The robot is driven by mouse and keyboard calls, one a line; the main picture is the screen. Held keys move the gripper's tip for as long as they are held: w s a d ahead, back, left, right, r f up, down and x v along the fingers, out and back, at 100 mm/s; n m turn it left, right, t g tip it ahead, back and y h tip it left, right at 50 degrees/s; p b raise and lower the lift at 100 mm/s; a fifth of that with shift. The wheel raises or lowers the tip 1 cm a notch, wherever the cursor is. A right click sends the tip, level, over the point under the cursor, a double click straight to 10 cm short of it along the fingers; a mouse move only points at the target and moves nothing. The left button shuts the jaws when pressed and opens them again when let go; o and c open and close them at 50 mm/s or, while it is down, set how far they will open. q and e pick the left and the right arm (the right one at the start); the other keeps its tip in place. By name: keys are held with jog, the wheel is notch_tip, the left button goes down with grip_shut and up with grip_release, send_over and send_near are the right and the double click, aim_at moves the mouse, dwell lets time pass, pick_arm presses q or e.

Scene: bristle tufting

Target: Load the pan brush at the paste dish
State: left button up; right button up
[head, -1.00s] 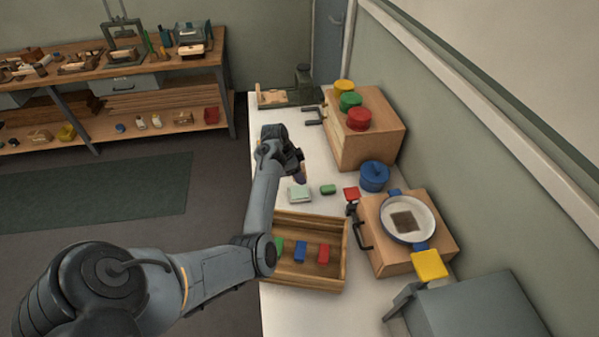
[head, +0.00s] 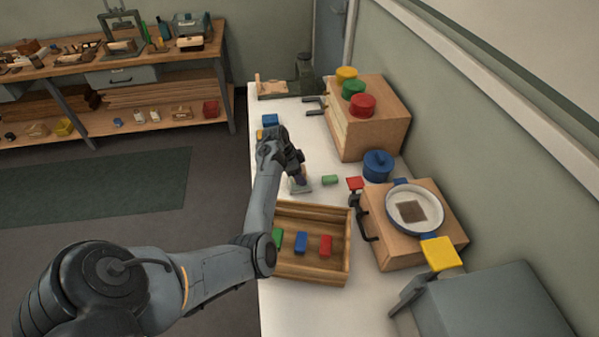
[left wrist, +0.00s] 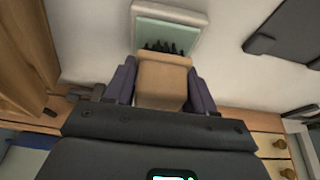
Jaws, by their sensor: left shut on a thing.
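My left gripper (left wrist: 162,88) is shut on the pan brush (left wrist: 163,80), a tan block with dark bristles at its far end. The paste dish (left wrist: 170,14) has a white rim and a pale green inside. In the left wrist view the bristle tips overlap the dish's near edge; whether they touch the paste I cannot tell. In the head view my left gripper (head: 297,170) is over the dish (head: 303,188), partly covering it. A white pan (head: 396,222) with blue handles and a brown patch inside rests on a wooden block at the right. My right gripper is not in view.
A wooden tray (head: 312,275) with green, blue and red pieces stands in front. A blue pot (head: 377,167) and a wooden box (head: 371,134) with coloured knobs stand behind to the right. A grey box (head: 480,305) is front right.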

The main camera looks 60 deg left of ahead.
aim_at(303, 168)
pick_arm(q)
jog(key=shift+p, duration=0.5)
dwell(0.7)
dwell(0.5)
jog(key=shift+f, duration=0.35)
dwell(0.5)
jog(key=shift+f, duration=0.25)
dwell(0.6)
jog(key=shift+r, duration=0.1)
notch_tip(303, 168, up, 3)
jog(key=p, duration=0.3)
jog(key=shift+r+p, duration=0.1)
jog(key=shift+p, duration=0.25)
notch_tip(303, 168, up, 4)
jog(key=p, duration=0.4)
jog(key=shift+n, duration=0.3)
